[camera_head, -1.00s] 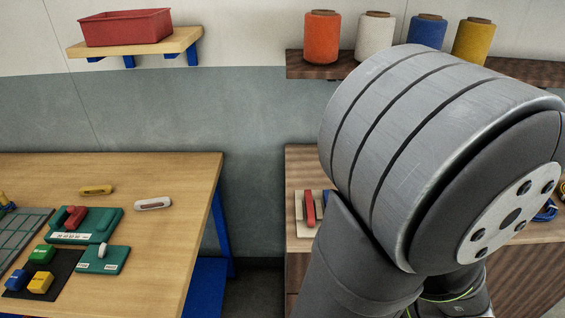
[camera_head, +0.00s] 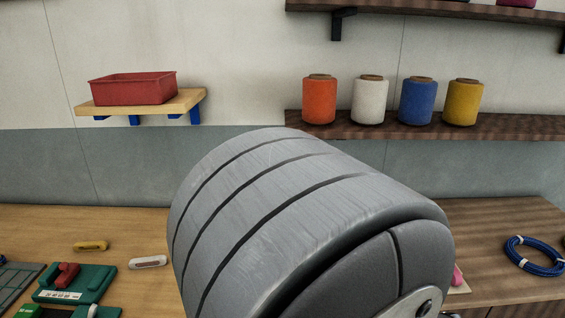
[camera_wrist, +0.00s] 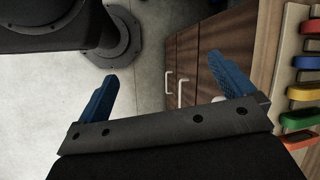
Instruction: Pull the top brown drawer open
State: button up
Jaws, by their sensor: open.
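The brown wooden cabinet (camera_wrist: 185,45) shows sideways in the wrist view, with its front facing my gripper. The top drawer's front (camera_wrist: 228,38) appears to be the brown panel nearest the worktop side. A small white piece (camera_wrist: 217,99), perhaps its handle, is mostly hidden by my right finger and palm. Two other white handles (camera_wrist: 181,92) show farther left on the cabinet front. My gripper (camera_wrist: 163,68) is open and empty, its blue fingers wide apart. Contact with the cabinet is not visible. In the head view my arm hides most of the cabinet, whose worktop (camera_head: 490,235) shows at right.
A board (camera_wrist: 283,75) with several coloured pieces lies beside the cabinet front in the wrist view. A blue cable coil (camera_head: 535,256) lies on the worktop. A shelf (camera_head: 500,125) holds several spools. A red bin (camera_head: 132,88) stands at left above a wooden table (camera_head: 130,225).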

jog(key=shift+f, duration=0.1)
jog(key=c, duration=1.1)
jog(key=shift+w+d+f+m+y, duration=0.15)
jog(key=shift+m+y, duration=0.15)
jog(key=shift+m, duration=0.2)
jog(key=c, duration=0.3)
jog(key=d+f+n+t+h, duration=0.3)
jog(key=d+f+n+t, duration=0.55)
jog(key=n, duration=0.85)
jog(key=d+f+n+t+h, duration=0.3)
jog(key=d+f+n+t, duration=0.55)
jog(key=n, duration=0.85)
jog(key=shift+t, duration=0.5)
jog(key=w, duration=0.5)
jog(key=w+a+r, duration=0.1)
jog(key=w, duration=1.1)
jog(key=shift+a+r, duration=0.3)
jog(key=shift+r, duration=0.1)
